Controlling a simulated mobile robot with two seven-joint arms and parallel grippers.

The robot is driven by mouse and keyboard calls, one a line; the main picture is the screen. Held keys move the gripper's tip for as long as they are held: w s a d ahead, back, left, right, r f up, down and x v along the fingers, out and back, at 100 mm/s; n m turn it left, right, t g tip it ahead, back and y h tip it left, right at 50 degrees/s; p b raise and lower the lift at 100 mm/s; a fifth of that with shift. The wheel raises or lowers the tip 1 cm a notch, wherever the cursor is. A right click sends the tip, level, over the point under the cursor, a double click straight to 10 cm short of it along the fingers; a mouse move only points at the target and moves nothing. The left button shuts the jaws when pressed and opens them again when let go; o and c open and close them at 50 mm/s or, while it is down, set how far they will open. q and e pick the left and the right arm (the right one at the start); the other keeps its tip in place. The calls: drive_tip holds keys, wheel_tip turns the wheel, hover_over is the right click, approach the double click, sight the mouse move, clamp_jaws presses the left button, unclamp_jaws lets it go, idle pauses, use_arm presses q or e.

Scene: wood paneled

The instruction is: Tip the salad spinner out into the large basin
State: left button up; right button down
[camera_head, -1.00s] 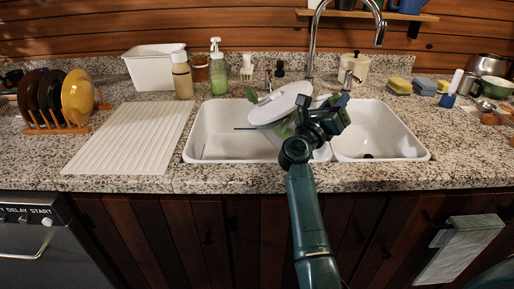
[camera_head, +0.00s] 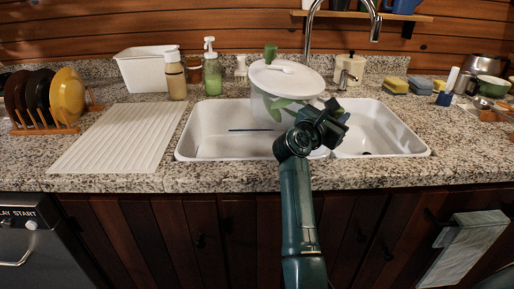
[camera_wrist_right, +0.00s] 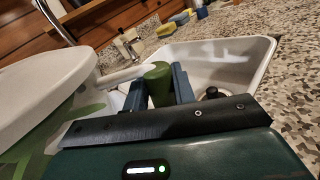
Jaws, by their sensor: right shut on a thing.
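The salad spinner (camera_head: 287,82) has a white lid and a clear bowl showing green patches. It hangs over the right part of the large left basin (camera_head: 200,140), near the divider, and looks close to upright. My right gripper (camera_head: 333,110) is at its right side. In the right wrist view its fingers (camera_wrist_right: 160,88) are shut around a green handle (camera_wrist_right: 157,75), with the white lid (camera_wrist_right: 40,60) to the left. A similar green handle (camera_head: 270,50) sticks up at the spinner's far side. Contents and underside cannot be made out clearly. My left gripper is not in view.
The smaller basin (camera_head: 385,125) is right of the divider, and the faucet (camera_head: 312,35) arches behind the spinner. A ribbed drainboard (camera_head: 118,138), a plate rack (camera_head: 50,128), bottles (camera_head: 212,75) and a white tub (camera_head: 147,70) are left. Sponges (camera_head: 395,85) lie right.

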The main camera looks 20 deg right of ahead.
drive_tip(key=shift+w+r+p, duration=0.1)
drive_tip(key=shift+r+p, duration=0.4)
drive_tip(key=shift+r, duration=0.1)
drive_tip(key=shift+a+r+n+p, duration=0.1)
drive_tip(key=shift+r+n+p, duration=0.25)
drive_tip(key=shift+p, duration=0.15)
drive_tip(key=shift+w+a+r+n+p, duration=0.15)
drive_tip(key=shift+w+r+n+p, duration=0.15)
drive_tip(key=shift+r+p, duration=0.65)
drive_tip(key=shift+p, duration=0.3)
drive_tip(key=shift+w+a+r+n+p, duration=0.1)
drive_tip(key=shift+w+r+n+p, duration=0.1)
drive_tip(key=shift+r+n+p, duration=0.3)
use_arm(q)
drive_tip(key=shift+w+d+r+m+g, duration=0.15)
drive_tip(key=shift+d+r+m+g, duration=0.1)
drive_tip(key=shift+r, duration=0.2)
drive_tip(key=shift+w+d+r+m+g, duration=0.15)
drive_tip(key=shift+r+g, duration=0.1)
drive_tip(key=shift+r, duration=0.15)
use_arm(e)
drive_tip(key=shift+f, duration=0.1)
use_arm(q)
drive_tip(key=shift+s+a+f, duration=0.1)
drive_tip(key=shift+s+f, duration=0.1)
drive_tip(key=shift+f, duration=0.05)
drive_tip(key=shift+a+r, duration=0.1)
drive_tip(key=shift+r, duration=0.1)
